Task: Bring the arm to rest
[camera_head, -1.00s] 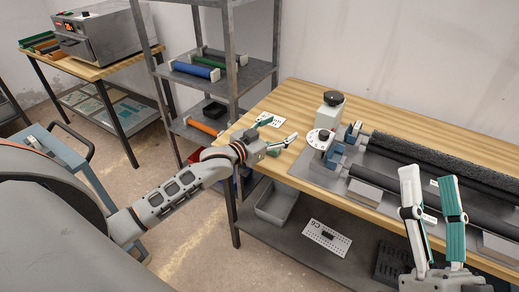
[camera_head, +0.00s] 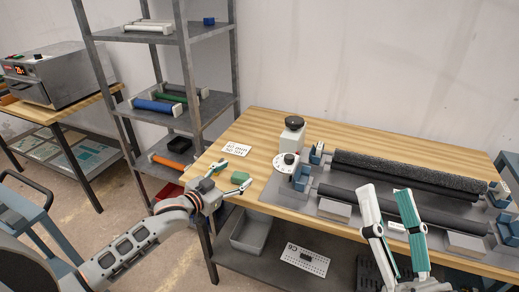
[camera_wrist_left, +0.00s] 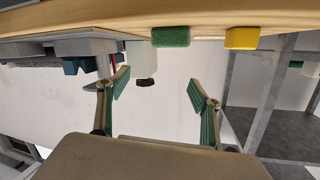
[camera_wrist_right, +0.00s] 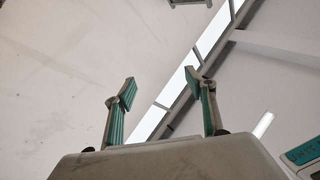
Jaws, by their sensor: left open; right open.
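My left gripper (camera_head: 229,178) is open and empty over the left front corner of the wooden table (camera_head: 262,128) in the head view. Its spread fingers (camera_wrist_left: 157,95) show in the left wrist view with nothing between them. My right gripper (camera_head: 392,222) is open, fingers pointing up, in front of the roller machine. In the right wrist view its fingers (camera_wrist_right: 160,92) are empty against wall and ceiling.
The roller machine (camera_head: 335,208) with dark rollers fills the table's right side. A metal shelf (camera_head: 196,110) with coloured rollers stands at left. A grey bin (camera_head: 250,232) sits below the table.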

